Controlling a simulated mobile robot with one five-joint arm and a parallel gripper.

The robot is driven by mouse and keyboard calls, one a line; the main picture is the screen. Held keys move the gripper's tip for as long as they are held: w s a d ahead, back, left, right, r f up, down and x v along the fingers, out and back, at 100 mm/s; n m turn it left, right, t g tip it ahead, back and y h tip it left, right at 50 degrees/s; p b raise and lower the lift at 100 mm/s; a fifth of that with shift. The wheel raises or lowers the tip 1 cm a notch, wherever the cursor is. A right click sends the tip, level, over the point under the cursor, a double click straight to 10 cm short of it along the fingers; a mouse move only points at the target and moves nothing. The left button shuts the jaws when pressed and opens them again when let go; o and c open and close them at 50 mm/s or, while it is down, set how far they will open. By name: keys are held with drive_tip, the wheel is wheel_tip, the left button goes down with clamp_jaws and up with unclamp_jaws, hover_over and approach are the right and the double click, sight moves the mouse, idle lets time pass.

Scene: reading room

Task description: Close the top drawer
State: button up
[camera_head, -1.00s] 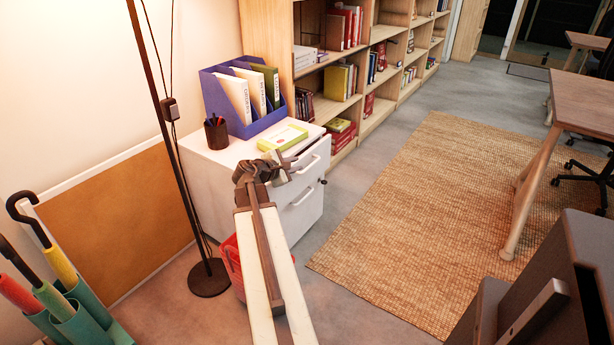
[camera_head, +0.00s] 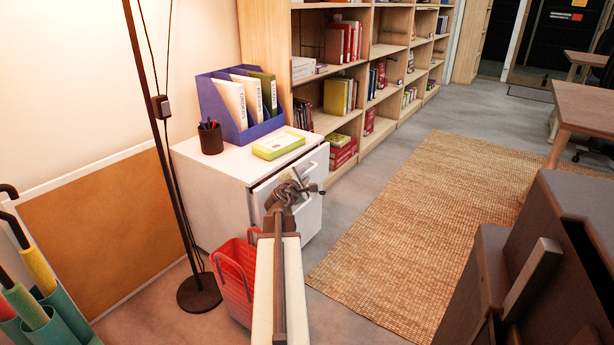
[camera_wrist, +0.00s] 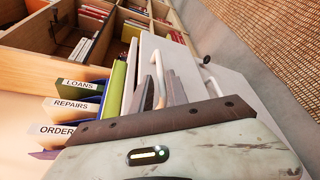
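A white drawer cabinet (camera_head: 215,190) stands against the wall. Its top drawer (camera_head: 318,158) sticks out a little past the cabinet top, so it looks partly open. My gripper (camera_head: 290,188) is in front of the drawer face in the head view and hides part of it. In the wrist view the pale drawer handle (camera_wrist: 160,88) shows just beyond my gripper's dark edge. I cannot tell whether the fingers touch the drawer, nor how far apart they are. Nothing is seen held.
A blue file holder (camera_head: 240,105), a pen cup (camera_head: 211,139) and a yellow-green box (camera_head: 278,145) stand on the cabinet. A red bin (camera_head: 234,275) is close beside my arm. A lamp pole (camera_head: 172,180) stands left. Bookshelves are behind; the rug lies right.

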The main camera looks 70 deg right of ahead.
sight(305, 174)
drive_tip(key=x, duration=0.4)
drive_tip(key=shift+d+f+b, duration=0.1)
drive_tip(key=shift+d+b, duration=0.15)
drive_tip(key=shift+b, duration=0.1)
clamp_jaws()
idle(1.0)
